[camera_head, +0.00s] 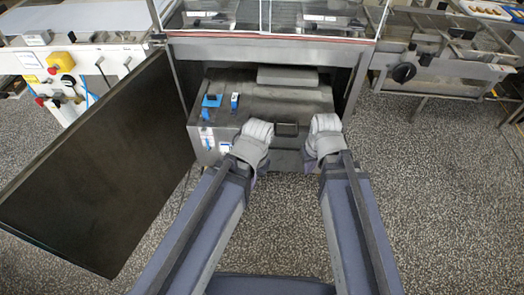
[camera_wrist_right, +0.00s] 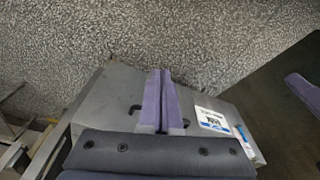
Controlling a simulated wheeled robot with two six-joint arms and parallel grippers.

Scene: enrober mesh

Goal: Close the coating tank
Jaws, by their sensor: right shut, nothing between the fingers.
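The coating tank (camera_head: 225,128) is a grey metal box in the open bay under the machine, and its front part stands out of the bay toward me. A dark rectangular handle piece (camera_head: 287,129) shows on its front. My right gripper (camera_head: 312,167) is at the right part of the tank's front. In the right wrist view its purple fingers (camera_wrist_right: 160,72) are together and empty, over the tank's grey face (camera_wrist_right: 98,100), between two dark handle ends; contact is unclear. My left gripper (camera_head: 256,178) is at the left part of the front; its fingers are mostly hidden by the wrist.
A large dark door panel (camera_head: 100,165) is swung open at the left. Blue fittings (camera_head: 211,101) and white labels (camera_head: 207,138) are on the tank's left. A control box with buttons (camera_head: 60,62) stands at the far left. The speckled floor (camera_head: 440,200) at right is clear.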

